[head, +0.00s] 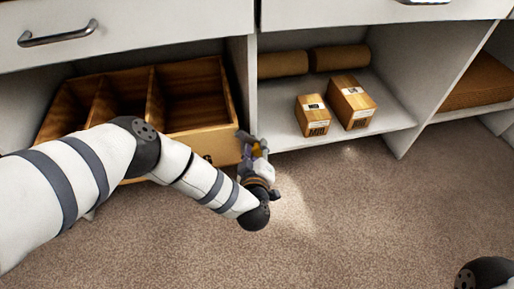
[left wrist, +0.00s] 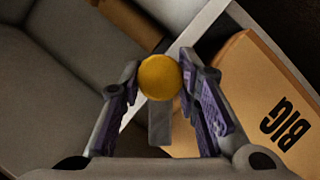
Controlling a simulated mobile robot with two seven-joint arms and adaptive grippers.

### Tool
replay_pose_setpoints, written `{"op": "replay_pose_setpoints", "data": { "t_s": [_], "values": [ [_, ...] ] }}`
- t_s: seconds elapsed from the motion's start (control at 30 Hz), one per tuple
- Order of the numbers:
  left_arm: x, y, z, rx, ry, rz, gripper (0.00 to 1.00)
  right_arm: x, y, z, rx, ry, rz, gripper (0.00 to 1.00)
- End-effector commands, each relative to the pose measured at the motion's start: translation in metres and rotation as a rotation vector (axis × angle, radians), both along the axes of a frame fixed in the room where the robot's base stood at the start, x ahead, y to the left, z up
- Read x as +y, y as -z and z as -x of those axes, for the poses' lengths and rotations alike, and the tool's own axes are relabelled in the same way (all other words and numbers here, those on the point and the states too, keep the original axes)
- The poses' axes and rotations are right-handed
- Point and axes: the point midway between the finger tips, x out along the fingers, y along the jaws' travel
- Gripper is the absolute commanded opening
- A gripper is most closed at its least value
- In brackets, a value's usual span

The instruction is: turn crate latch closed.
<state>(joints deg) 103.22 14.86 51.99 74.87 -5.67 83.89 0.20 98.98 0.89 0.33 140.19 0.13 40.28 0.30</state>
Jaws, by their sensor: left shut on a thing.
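The wooden crate (head: 225,148) with open compartments sits in the left bay of the white cabinet. My left gripper (head: 250,145) is at the crate's front right corner. In the left wrist view, a round yellow knob (left wrist: 160,77) with a grey bar (left wrist: 160,122) below it lies between the fingers of my left gripper (left wrist: 163,96). I take this knob and bar to be the crate latch. The gripper is shut on it. In the head view the gripper hides most of the latch, so its angle is hard to tell. My right gripper is out of view.
A small carton (head: 313,117) and a larger carton (head: 351,103) stand on the middle shelf, with brown rolls (head: 338,58) behind them. A wooden panel marked BIG (left wrist: 245,100) is close to the left gripper. The carpet (head: 340,220) in front is clear.

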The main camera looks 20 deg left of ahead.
Motion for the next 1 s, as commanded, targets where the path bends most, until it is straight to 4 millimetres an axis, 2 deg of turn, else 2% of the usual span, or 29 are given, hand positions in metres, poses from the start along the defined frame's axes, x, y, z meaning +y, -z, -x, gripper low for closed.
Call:
{"op": "replay_pose_setpoints", "data": {
  "t_s": [0.6,1.0],
  "values": [
    [0.0,0.006,0.002,-0.313,0.001,0.471,0.0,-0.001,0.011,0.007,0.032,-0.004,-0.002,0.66],
    [0.0,0.006,0.002,-0.449,0.0,0.674,0.0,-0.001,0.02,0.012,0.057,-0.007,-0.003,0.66]
  ]
}}
